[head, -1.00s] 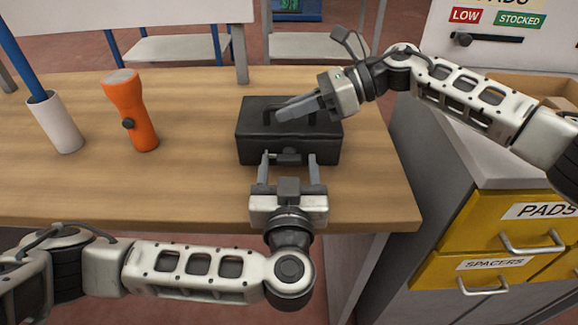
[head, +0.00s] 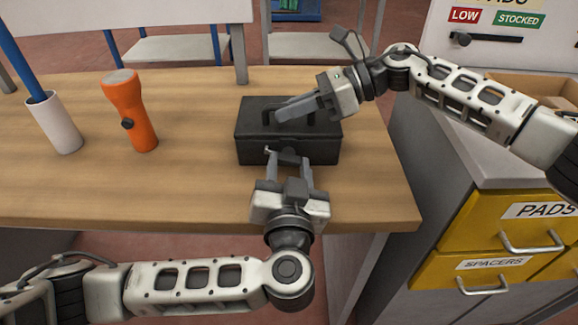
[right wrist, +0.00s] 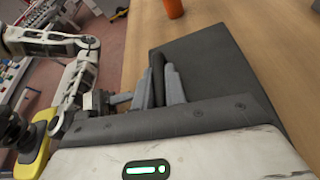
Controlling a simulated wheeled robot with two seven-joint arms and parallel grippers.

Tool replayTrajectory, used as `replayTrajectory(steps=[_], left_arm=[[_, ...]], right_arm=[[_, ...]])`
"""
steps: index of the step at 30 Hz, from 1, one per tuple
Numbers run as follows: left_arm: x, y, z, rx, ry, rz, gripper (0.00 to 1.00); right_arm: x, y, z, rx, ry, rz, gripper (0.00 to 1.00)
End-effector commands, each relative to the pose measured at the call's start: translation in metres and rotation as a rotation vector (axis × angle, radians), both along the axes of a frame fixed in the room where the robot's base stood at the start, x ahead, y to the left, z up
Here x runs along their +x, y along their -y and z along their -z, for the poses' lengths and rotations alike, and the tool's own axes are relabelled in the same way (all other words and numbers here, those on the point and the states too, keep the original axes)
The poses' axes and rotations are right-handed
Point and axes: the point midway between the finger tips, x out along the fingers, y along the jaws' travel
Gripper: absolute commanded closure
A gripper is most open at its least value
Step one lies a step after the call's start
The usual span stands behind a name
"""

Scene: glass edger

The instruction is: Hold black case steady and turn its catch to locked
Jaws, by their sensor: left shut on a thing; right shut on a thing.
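The black case (head: 250,148) stands on the wooden bench and also fills much of the right wrist view (right wrist: 222,78). My right gripper (head: 283,114) is shut on the handle on its lid; in the right wrist view the dark handle (right wrist: 157,72) shows between the fingers. My left gripper (head: 288,160) is at the case's front face, shut on the small catch (head: 288,153), with its body slightly rolled. The fingers hide much of the catch, so I cannot tell its exact angle.
An orange flashlight (head: 131,112) and a white cup (head: 54,124) holding a blue rod stand on the bench (head: 195,180) to the left. Grey cabinets with yellow drawers (head: 505,222) stand to the right. The bench between flashlight and case is clear.

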Motion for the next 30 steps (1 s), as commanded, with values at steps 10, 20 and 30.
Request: replayTrajectory(steps=[10, 20, 30], left_arm=[[0.0, -0.001, 0.0, -0.002, 0.001, -0.002, 0.38], [-0.018, 0.0, 0.001, -0.005, -0.003, 0.001, 0.38], [-0.089, 0.0, 0.001, -0.005, -0.005, 0.0, 0.38]], right_arm=[[0.001, 0.001, 0.0, -0.001, 0.001, 0.005, 1.0], [0.001, 0.001, 0.0, -0.001, 0.001, 0.004, 1.0], [0.001, 0.001, 0.0, -0.001, 0.0, 0.003, 1.0]])
